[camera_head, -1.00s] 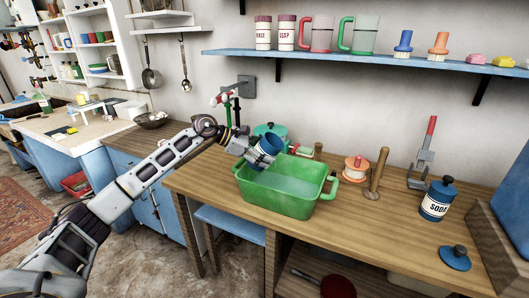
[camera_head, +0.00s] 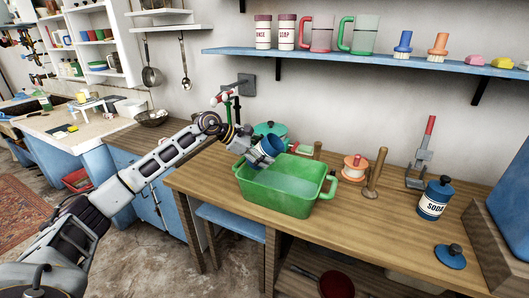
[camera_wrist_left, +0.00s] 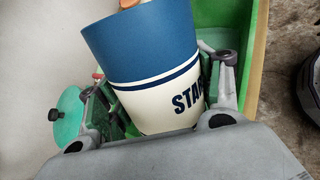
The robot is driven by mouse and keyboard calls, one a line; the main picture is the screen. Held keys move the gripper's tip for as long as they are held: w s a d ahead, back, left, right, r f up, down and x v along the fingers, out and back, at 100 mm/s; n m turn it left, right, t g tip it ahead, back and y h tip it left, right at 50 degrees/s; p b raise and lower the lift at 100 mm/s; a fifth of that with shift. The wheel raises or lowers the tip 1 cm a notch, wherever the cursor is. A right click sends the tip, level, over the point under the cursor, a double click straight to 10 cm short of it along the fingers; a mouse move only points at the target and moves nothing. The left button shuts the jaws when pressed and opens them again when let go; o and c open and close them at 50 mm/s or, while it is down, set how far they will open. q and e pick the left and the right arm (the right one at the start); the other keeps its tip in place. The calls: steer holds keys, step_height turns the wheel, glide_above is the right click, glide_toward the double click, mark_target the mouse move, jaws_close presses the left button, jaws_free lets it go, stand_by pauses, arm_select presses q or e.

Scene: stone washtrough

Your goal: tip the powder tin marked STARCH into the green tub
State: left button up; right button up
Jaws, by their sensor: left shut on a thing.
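The powder tin (camera_head: 270,147), blue and white, is held tilted above the green tub (camera_head: 290,205), with its mouth over the tub's left back part. In the left wrist view the tin (camera_wrist_left: 145,45) shows a blue band and part of the word STARCH on white. My left gripper (camera_head: 250,145) is shut on the tin; its fingers (camera_wrist_left: 160,100) lie on both sides of it in the wrist view. The tub stands on the wooden table and shows a pale bluish content inside. The inside of the tin is hidden. My right gripper is not in view.
A SODA tin (camera_head: 435,198) stands at the right, with a loose blue lid (camera_head: 451,256) in front. A wooden post (camera_head: 376,172) and a reel (camera_head: 355,167) stand right of the tub. A teal pot (camera_head: 271,130) is behind it. A shelf (camera_head: 390,62) runs above.

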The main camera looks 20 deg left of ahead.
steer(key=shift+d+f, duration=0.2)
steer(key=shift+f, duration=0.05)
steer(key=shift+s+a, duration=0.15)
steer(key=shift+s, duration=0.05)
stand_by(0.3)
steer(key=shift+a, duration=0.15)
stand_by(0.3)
arm_select(q)
steer(key=shift+r+y+p, duration=0.1)
steer(key=shift+y+p, duration=0.2)
steer(key=shift+p, duration=0.45)
steer(key=shift+d+m+y+p, duration=0.1)
steer(key=shift+m+y+p, duration=0.2)
steer(key=shift+y+p, duration=0.1)
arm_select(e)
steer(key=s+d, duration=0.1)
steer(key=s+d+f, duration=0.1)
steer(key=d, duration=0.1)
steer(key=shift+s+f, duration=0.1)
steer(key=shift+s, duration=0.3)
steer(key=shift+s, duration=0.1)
